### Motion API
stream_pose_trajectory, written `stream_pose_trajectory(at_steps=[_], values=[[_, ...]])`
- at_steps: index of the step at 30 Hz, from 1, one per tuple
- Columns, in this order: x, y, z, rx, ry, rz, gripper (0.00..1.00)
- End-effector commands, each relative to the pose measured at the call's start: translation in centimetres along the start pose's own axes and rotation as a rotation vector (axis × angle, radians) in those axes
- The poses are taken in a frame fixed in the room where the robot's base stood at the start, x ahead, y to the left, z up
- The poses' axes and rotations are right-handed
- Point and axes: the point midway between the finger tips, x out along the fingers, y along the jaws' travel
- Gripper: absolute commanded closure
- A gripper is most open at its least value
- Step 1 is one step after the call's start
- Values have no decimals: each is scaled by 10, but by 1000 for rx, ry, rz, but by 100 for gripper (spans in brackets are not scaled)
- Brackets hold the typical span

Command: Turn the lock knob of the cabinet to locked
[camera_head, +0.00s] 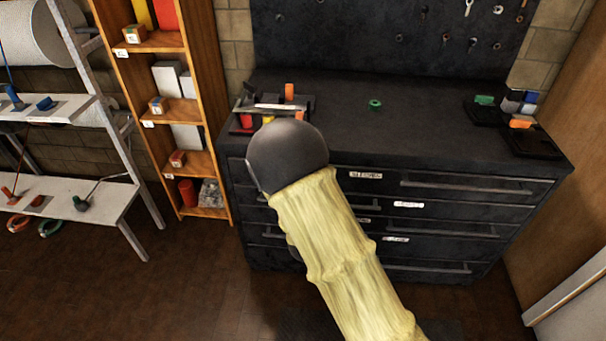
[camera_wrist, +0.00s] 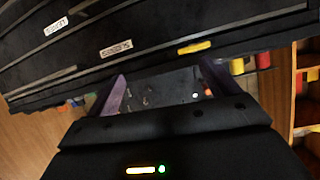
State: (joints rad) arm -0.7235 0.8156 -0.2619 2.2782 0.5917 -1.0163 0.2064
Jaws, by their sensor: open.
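The dark drawer cabinet (camera_head: 455,210) stands against the back wall in the head view. In the wrist view its front (camera_wrist: 75,50) shows turned over and close up. A small yellow bar on that front, which looks like the lock knob (camera_wrist: 195,47), lies roughly in line with the drawer edges. I cannot tell its lock setting. My gripper (camera_wrist: 163,70) is open and empty, its two purple fingers apart. The yellow bar is just beyond the right finger's tip, apart from it as far as I can see. In the head view my own arm hides the gripper and the knob.
The cabinet top holds a small tool rack (camera_head: 272,108) at left, a green ring (camera_head: 375,104) and dark trays (camera_head: 528,142) at right. A wooden shelf (camera_head: 218,140) stands close on the left, with a white rack (camera_head: 105,195) beyond. The floor before the cabinet is clear.

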Motion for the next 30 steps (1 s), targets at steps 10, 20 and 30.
stream_pose_trajectory(at_steps=[10, 20, 30], values=[[-3, -53, 33, -88, 380, -81, 13], [-4, -54, 31, -88, 391, -83, 13], [24, -56, 18, -87, 391, -81, 13]])
